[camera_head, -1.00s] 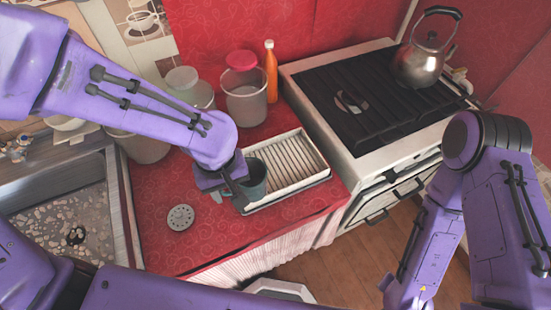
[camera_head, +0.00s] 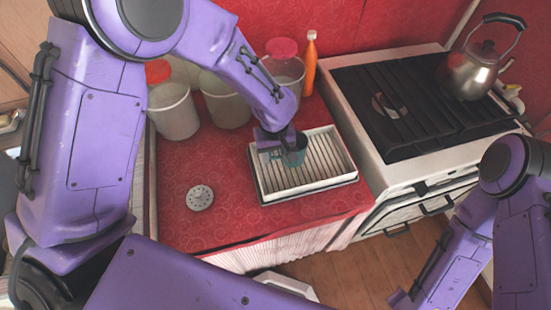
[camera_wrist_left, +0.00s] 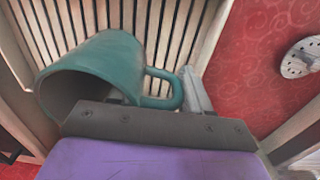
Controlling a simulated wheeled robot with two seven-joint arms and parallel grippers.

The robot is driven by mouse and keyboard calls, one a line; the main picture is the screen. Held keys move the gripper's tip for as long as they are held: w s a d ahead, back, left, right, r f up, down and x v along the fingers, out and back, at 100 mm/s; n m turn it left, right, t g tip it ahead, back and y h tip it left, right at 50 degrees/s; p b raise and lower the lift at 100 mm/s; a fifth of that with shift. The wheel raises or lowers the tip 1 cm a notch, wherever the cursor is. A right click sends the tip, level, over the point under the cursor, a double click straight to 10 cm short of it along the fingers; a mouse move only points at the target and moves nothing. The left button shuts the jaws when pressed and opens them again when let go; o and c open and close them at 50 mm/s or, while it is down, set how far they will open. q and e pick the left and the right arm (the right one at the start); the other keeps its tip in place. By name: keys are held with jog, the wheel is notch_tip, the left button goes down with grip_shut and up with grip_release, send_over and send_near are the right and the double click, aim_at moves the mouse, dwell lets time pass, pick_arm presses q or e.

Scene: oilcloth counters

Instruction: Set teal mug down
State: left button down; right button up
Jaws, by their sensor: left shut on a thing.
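The teal mug (camera_head: 294,151) is at my left gripper (camera_head: 280,143), over the left part of the white slatted rack (camera_head: 318,186). In the left wrist view the mug (camera_wrist_left: 98,70) lies across the picture with its dark opening toward the left. Its handle (camera_wrist_left: 172,90) points right, at the fingers of my left gripper (camera_wrist_left: 170,105), which is shut on the mug. The rack's slats (camera_wrist_left: 200,25) show just beyond the mug. I cannot tell whether the mug touches them. My right arm is at the right, and its gripper is out of view.
A round white perforated disc (camera_head: 200,197) lies on the red oilcloth (camera_head: 225,230) left of the rack. Several jars (camera_head: 174,110) and an orange bottle (camera_head: 310,64) stand behind. The stove (camera_head: 400,110) with a steel kettle (camera_head: 470,72) is at the right.

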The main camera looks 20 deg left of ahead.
aim_at(275, 157)
pick_arm(q)
jog(key=shift+f, duration=1.45)
jog(key=shift+s+f, duration=0.1)
jog(key=c, duration=0.5)
grip_release()
notch_tip(275, 157, up, 12)
jog(key=shift+s+a+r, duration=0.1)
jog(key=shift+r, duration=0.05)
